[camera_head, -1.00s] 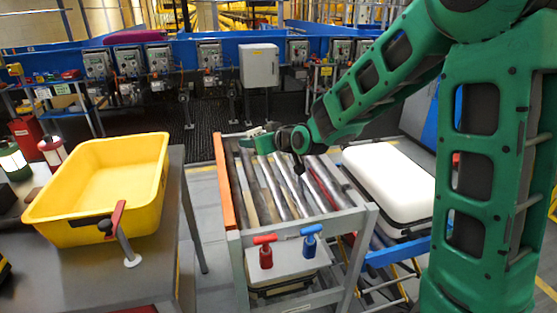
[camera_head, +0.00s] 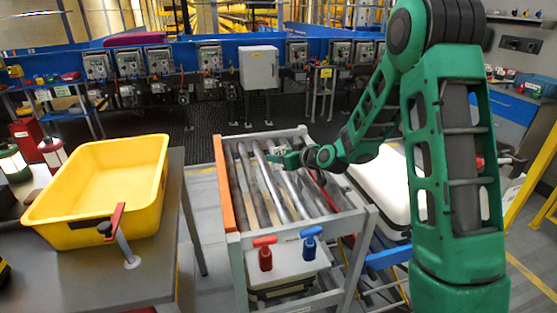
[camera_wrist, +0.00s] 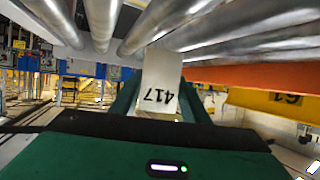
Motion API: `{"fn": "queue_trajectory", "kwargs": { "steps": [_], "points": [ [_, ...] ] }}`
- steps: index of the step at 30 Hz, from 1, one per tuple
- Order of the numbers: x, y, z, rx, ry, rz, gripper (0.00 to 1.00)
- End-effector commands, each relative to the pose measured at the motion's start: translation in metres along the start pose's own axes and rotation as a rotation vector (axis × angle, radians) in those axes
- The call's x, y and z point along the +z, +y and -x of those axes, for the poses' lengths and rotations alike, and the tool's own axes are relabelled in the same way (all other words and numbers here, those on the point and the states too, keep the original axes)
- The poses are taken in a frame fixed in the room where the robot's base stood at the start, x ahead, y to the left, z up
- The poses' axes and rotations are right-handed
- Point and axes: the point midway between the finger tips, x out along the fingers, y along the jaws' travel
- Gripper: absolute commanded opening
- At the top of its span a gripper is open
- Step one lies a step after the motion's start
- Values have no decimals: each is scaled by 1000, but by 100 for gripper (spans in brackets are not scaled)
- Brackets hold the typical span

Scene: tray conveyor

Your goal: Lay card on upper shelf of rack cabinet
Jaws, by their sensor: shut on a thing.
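A white card (camera_wrist: 160,78) marked 417 shows in the wrist view, its print upside down. My gripper (camera_head: 281,155) is shut on the card, with a green finger on each side of it in the wrist view. In the head view my gripper is over the roller conveyor (camera_head: 240,195), and the card is too small to make out clearly. I cannot tell which thing in view is the rack cabinet; a small blue-framed shelf unit (camera_head: 93,120) stands at the far left.
A yellow bin (camera_head: 105,205) stands on the grey table at the left. A red clamp (camera_head: 265,253) and a blue clamp (camera_head: 309,243) stand at the conveyor's front. A white padded case (camera_head: 385,185) lies to the right. Dark floor is open behind the conveyor.

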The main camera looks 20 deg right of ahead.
Motion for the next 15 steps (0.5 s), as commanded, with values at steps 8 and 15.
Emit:
{"fn": "queue_trajectory", "kwargs": {
  "steps": [8,15],
  "points": [
    [7,-1,-3,-1,1,1,17],
    [11,-1,-5,-1,0,0,49]
  ]
}}
